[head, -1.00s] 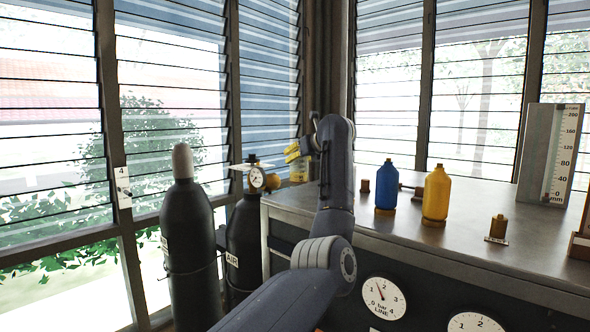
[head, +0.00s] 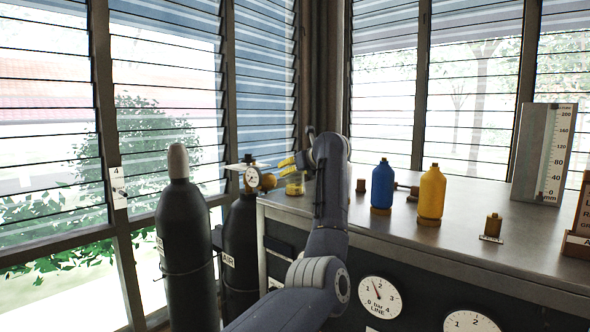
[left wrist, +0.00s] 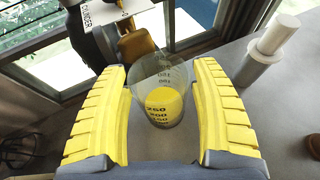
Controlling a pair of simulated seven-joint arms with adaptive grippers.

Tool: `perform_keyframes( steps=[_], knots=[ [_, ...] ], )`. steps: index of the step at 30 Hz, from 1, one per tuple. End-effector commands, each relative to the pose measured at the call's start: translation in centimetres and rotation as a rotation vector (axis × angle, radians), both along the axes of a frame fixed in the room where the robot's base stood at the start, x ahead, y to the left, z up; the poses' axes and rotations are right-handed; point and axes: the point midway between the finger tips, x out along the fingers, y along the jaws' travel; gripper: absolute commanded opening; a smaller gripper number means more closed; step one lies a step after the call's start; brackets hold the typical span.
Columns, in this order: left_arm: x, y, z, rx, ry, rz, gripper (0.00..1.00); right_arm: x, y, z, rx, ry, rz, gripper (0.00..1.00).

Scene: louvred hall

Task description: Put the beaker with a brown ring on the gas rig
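A clear graduated beaker (head: 294,187) with yellow contents is at the far left corner of the steel bench top. It also shows in the left wrist view (left wrist: 164,105); no brown ring can be made out on it. A bench with dial gauges (head: 380,297) and dark gas cylinders (head: 187,240) are in the head view; no label names either as the gas rig. My right gripper is out of view.
Blue (head: 382,186) and yellow (head: 431,193) bottles stand mid-bench. A small brass weight (head: 493,226) and an upright scale (head: 543,155) are farther right. A regulator gauge (head: 252,177) sits left of the beaker. A white-capped grey cylinder (left wrist: 265,50) stands right of my fingers.

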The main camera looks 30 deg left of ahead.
Motion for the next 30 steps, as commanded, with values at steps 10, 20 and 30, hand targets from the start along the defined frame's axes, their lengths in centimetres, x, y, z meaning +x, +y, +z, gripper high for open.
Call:
perform_keyframes(
  steps=[10, 20, 30],
  knots=[
    [0.0, 0.0, 0.2, 0.000, 0.000, 0.000, 0.74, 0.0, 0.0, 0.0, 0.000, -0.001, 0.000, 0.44],
    [-1.6, -2.9, 1.8, -0.001, -0.003, -0.002, 0.74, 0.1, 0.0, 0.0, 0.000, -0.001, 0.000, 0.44],
    [-3.2, -5.7, 3.1, -0.001, -0.001, -0.001, 0.74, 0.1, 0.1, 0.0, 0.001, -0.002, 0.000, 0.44]
  ],
)
